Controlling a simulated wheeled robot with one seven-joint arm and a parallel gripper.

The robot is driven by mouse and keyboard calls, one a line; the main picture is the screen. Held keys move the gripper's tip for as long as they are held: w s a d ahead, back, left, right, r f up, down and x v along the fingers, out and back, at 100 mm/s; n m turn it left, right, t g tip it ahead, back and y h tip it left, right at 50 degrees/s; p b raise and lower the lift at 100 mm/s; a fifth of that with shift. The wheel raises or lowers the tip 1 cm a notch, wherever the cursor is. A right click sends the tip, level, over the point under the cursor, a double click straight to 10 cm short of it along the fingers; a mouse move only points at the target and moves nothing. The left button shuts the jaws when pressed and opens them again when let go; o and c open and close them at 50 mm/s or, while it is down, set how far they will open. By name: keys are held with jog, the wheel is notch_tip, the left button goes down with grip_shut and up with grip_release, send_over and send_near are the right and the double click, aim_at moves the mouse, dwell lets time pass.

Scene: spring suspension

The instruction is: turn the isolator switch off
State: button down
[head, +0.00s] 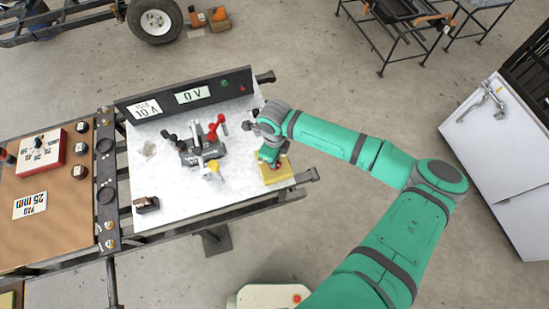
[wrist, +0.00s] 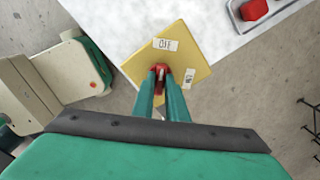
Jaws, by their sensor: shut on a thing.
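The isolator switch is a yellow box (head: 284,174) at the right front corner of the white bench top. In the wrist view its yellow face (wrist: 190,55) fills the middle and carries two small white labels. The label at the top edge appears to read OFF upside down; the one to the right is turned and seems to read ON. A red handle (wrist: 160,67) stands at the centre of the face. My gripper (wrist: 161,76) is shut on the handle, one finger on each side. The fingers partly hide the handle, so its pointing direction is unclear.
Grey clamps with red and yellow parts (head: 205,150) sit mid-bench. A brown board (head: 60,190) with a red box lies left. A white cabinet (head: 490,130) stands right.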

jog(key=c, duration=1.8)
grip_release()
jog(key=shift+o, duration=0.2)
notch_tip(320, 180, up, 11)
jog(key=shift+a+f, duration=0.1)
